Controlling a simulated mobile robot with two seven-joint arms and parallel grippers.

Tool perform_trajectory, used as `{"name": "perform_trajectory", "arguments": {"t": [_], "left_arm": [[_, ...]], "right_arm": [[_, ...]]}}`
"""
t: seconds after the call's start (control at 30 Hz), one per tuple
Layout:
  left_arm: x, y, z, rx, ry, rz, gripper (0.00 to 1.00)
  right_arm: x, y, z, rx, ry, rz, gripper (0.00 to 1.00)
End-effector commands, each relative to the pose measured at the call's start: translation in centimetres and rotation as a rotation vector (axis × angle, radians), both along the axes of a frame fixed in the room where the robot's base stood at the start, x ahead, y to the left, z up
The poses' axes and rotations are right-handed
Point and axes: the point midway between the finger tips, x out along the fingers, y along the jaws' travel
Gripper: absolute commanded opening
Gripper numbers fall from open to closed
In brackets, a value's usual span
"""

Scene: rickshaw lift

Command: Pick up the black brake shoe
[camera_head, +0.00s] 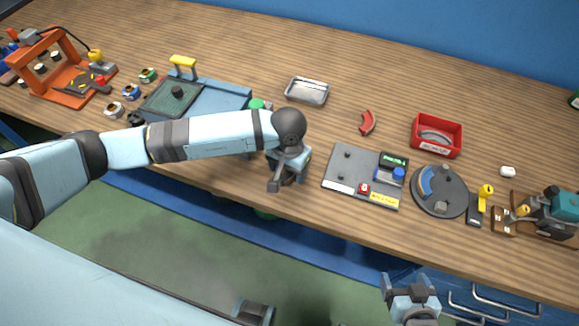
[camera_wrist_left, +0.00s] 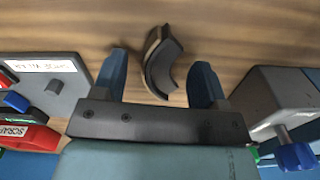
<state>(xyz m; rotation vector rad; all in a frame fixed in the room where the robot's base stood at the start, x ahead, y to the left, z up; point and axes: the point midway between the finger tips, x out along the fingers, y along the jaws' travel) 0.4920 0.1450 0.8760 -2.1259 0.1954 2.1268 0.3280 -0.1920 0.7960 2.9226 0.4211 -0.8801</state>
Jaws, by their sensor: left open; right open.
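The black brake shoe (camera_wrist_left: 165,66), a curved dark piece with a tan edge, lies on the wooden bench in the left wrist view. My left gripper (camera_wrist_left: 161,72) is open, with one blue finger on each side of the shoe and gaps between. In the head view my left gripper (camera_head: 287,178) points down over the bench's front part and hides most of the shoe. My right gripper (camera_head: 411,283) is open and empty at the bottom of the head view, in front of the bench.
A grey board with a display (camera_head: 345,182) stands right of my left gripper, and a blue machine (camera_head: 222,97) stands to its left. Behind are a metal tray (camera_head: 307,91), a red curved shoe (camera_head: 367,122) and a red bin (camera_head: 437,135).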

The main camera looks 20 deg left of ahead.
Motion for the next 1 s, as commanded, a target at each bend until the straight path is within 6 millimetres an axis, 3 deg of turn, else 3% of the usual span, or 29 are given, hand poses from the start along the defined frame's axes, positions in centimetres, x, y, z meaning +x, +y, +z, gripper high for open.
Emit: {"name": "perform_trajectory", "arguments": {"t": [0.33,0.5,0.6,1.0], "left_arm": [[0.00,0.01,-1.02,0.000,-0.001,-0.001,0.66],[0.00,0.01,-1.00,0.000,-0.001,-0.001,0.27],[0.00,0.01,-1.00,0.000,-0.001,-0.001,0.09],[0.07,0.00,-0.28,-0.001,-0.003,0.000,0.09]], "right_arm": [[-0.08,-0.19,-0.18,-0.005,0.003,0.000,0.84],[-0.04,-0.20,-0.10,-0.004,0.001,0.000,0.84],[0.00,-0.18,0.04,-0.003,-0.001,-0.001,0.84],[0.05,-0.15,0.17,-0.002,-0.004,-0.001,0.84]]}}
